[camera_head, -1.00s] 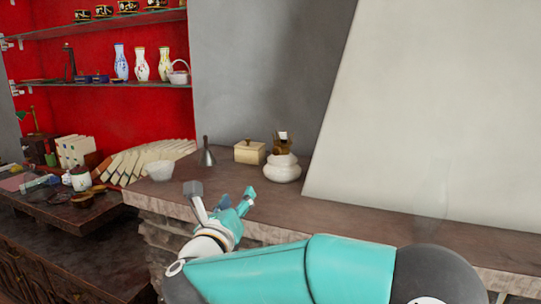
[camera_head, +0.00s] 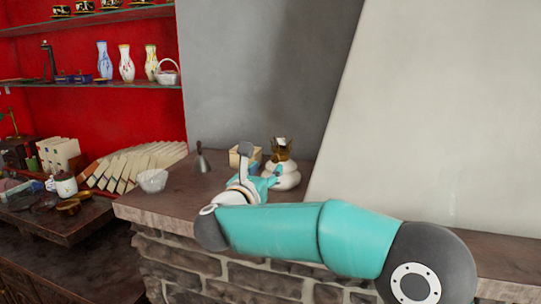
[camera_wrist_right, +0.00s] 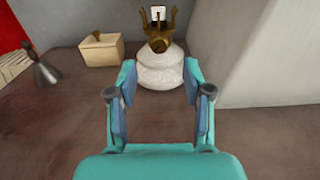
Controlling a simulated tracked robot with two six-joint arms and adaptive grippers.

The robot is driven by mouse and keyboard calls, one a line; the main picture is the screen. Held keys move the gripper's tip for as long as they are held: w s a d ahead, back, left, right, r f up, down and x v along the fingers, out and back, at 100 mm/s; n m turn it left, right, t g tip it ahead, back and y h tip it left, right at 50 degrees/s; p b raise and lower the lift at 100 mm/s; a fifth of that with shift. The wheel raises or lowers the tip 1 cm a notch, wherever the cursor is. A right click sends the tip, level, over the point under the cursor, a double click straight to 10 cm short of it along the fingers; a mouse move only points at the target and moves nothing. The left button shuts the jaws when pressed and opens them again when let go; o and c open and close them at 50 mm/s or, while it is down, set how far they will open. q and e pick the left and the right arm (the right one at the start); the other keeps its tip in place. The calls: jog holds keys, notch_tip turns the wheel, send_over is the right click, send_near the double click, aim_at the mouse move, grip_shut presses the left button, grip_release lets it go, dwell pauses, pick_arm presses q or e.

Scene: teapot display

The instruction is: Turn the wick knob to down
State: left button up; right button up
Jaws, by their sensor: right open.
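The lamp has a white round base (camera_wrist_right: 161,70) and a brass burner (camera_wrist_right: 158,37) with prongs on top. In the head view the lamp's white base (camera_head: 288,178) stands upright on the stone ledge, partly behind my right gripper. A wick knob cannot be told apart from the rest of the brass burner. My right gripper (camera_wrist_right: 160,84) is open and empty, its fingers pointing at the lamp with the white base framed between them. In the head view the right gripper (camera_head: 262,161) is just left of and in front of the lamp. My left gripper is not in view.
A cream box (camera_wrist_right: 101,50) and a grey metal cone (camera_wrist_right: 46,73) stand left of the lamp. A white bowl (camera_head: 152,180) is at the ledge's left end. A pale slanted wall (camera_wrist_right: 260,50) rises close on the right. The ledge's front is bare.

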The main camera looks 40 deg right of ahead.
aim_at(276, 159)
jog(key=p+x, duration=0.2)
jog(key=x, duration=0.4)
jog(key=shift+w+d, duration=0.15)
jog(key=shift+d, duration=0.2)
